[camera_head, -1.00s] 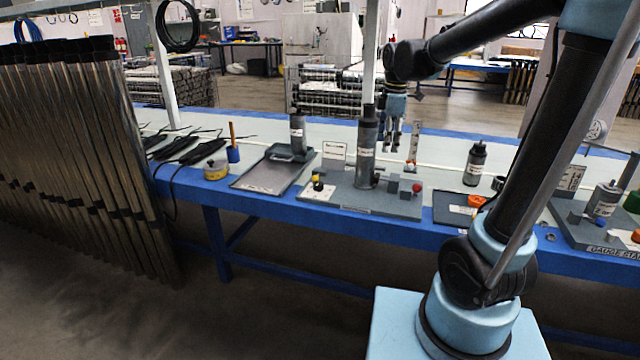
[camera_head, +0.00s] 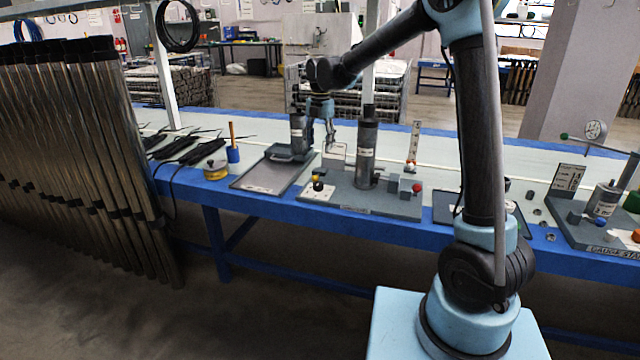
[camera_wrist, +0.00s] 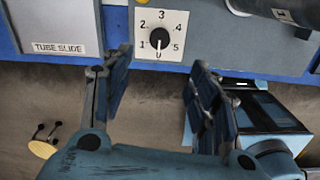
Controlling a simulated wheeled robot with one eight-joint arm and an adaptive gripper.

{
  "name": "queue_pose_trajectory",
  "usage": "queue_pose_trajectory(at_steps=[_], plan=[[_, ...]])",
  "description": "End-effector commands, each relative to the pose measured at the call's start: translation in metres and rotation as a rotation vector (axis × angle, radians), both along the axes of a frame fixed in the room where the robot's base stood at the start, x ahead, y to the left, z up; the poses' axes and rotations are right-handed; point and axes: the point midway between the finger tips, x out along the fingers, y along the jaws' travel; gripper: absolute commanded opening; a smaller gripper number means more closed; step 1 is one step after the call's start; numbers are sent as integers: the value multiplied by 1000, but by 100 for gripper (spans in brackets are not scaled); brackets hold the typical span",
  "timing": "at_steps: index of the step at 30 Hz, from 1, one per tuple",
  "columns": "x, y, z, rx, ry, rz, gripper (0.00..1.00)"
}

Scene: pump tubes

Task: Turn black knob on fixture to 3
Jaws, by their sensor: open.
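In the head view the black knob (camera_head: 318,185) is at the front left corner of the grey fixture (camera_head: 345,197). My gripper (camera_head: 331,148) is above the fixture's left part. In the wrist view my gripper (camera_wrist: 158,72) is open and empty, its fingers apart, with the knob beyond and between the fingertips.
A dark cylinder (camera_head: 367,150) stands upright on the fixture, right of the knob. A tray (camera_head: 265,178) labelled TUBE SLIDE in the wrist view (camera_wrist: 50,28) lies to the left. A gauge stand (camera_head: 600,235) is far right. The blue bench edge (camera_head: 270,203) runs in front.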

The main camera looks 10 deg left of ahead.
Motion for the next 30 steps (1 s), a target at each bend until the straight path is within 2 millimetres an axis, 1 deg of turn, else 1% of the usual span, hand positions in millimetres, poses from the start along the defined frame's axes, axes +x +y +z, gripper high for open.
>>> queue_pose_trajectory(at_steps=[21, 27, 30], plan=[[1, 3, -122, 0, 0, -3, 54], [1, 3, -149, 0, 0, -3, 54], [1, 3, -157, 0, 0, -3, 54]])
